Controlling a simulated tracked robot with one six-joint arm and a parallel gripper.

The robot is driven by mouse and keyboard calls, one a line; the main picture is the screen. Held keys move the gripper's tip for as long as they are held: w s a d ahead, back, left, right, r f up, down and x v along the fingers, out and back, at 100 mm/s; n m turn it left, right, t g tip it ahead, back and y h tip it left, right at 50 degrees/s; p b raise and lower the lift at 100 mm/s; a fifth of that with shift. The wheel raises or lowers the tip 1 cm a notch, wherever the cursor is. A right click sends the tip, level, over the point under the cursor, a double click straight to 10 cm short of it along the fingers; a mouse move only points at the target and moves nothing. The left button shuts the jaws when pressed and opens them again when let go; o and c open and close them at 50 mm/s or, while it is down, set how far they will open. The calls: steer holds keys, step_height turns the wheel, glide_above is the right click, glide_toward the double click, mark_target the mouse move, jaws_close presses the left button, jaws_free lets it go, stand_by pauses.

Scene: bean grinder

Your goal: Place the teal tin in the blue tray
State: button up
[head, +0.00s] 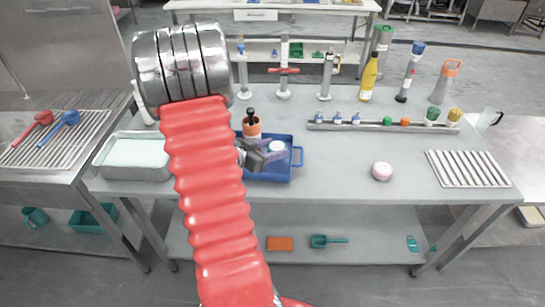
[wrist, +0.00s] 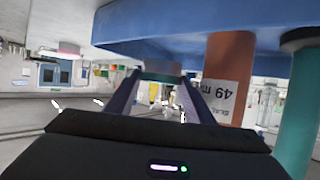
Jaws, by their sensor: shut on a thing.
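The blue tray (head: 271,178) stands on the table, left of its middle. It fills the top of the wrist view (wrist: 180,25), which looks upside down. My gripper (head: 275,153) is over the tray, and its purple fingers are shut on a small round tin. The tin's pale top (head: 277,146) shows in the head view. In the wrist view the teal tin (wrist: 163,70) sits between the fingertips (wrist: 163,80), close to the tray. I cannot tell whether it touches the tray floor.
An orange grinder (head: 252,128) with a black knob stands in the tray, just behind my gripper. A teal cylinder (wrist: 300,105) is near it in the wrist view. A pan (head: 135,170) is left of my red arm. The table right of the tray is clear up to a pink round thing (head: 382,171).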

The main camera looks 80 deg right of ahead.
steer(key=shift+f, duration=0.1)
steer(key=shift+f, duration=1.9)
steer(key=shift+f, duration=0.1)
steer(key=o, duration=0.8)
steer(key=shift+w+a+r, duration=0.15)
steer(key=shift+a+r, duration=0.05)
steer(key=v, duration=1.1)
steer(key=shift+a+r, duration=0.1)
steer(key=shift+a, duration=0.15)
